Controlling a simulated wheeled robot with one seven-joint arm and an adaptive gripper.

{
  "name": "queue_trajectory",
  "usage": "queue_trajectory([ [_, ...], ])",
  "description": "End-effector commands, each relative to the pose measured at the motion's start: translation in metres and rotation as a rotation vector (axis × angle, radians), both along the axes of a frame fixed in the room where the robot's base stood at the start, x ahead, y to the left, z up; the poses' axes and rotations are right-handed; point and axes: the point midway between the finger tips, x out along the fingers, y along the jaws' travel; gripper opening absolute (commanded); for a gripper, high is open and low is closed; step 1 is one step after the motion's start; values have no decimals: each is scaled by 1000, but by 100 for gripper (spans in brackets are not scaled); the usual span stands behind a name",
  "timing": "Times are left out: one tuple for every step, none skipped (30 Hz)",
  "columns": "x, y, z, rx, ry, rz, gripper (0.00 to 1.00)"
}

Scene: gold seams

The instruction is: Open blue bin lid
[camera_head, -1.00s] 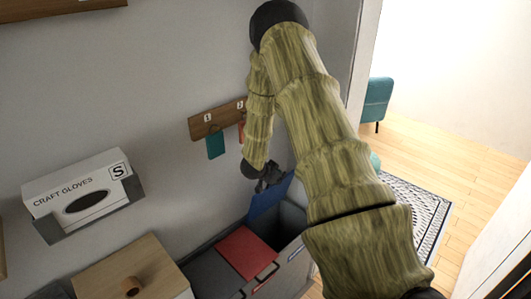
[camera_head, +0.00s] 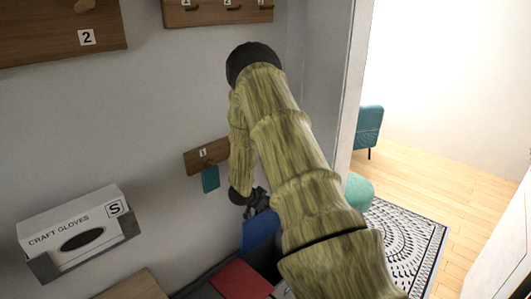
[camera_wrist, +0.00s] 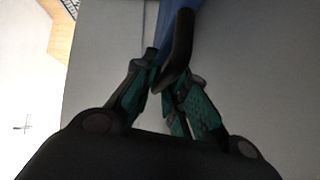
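The blue bin lid (camera_head: 261,230) is raised, standing steeply above its bin in the head view. In the wrist view the blue lid (camera_wrist: 167,30) shows at the top, with its dark handle (camera_wrist: 181,45) reaching down between my fingertips. My gripper (camera_head: 257,200) is at the upper edge of the lid in the head view, partly behind my arm. In the wrist view my gripper (camera_wrist: 168,82) has its fingers drawn close together on both sides of the handle and appears shut on it. The bin's opening is mostly hidden by my arm.
A red lid (camera_head: 240,281) lies shut beside the blue one. A wall board (camera_head: 206,155) with a teal tag hangs above the bins. A craft gloves box (camera_head: 75,231) is on the wall at left. A doorway opens at right, with a rug (camera_head: 405,235).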

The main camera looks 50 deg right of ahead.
Motion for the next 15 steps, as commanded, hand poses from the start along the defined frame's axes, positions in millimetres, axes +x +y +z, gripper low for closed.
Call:
queue_trajectory([
  [0, 0, 0, 1, -1, 1, 26],
  [0, 0, -1, 1, 0, 0, 31],
  [0, 0, -1, 1, 1, 1, 32],
  [0, 0, -1, 1, 1, 1, 32],
  [0, 0, -1, 1, 1, 0, 32],
  [-1, 0, -1, 1, 2, 1, 32],
  [-1, 0, -1, 1, 2, 1, 32],
  [-1, 0, -1, 1, 2, 1, 32],
  [-1, 0, -1, 1, 2, 1, 32],
  [-1, 0, -1, 1, 2, 1, 32],
  [-1, 0, -1, 1, 2, 1, 32],
  [-1, 0, 0, 1, 2, 1, 32],
  [-1, 1, 0, 1, 2, 1, 32],
  [-1, 2, 1, 1, 1, 2, 32],
  [-1, 4, 3, 1, 1, 2, 32],
])
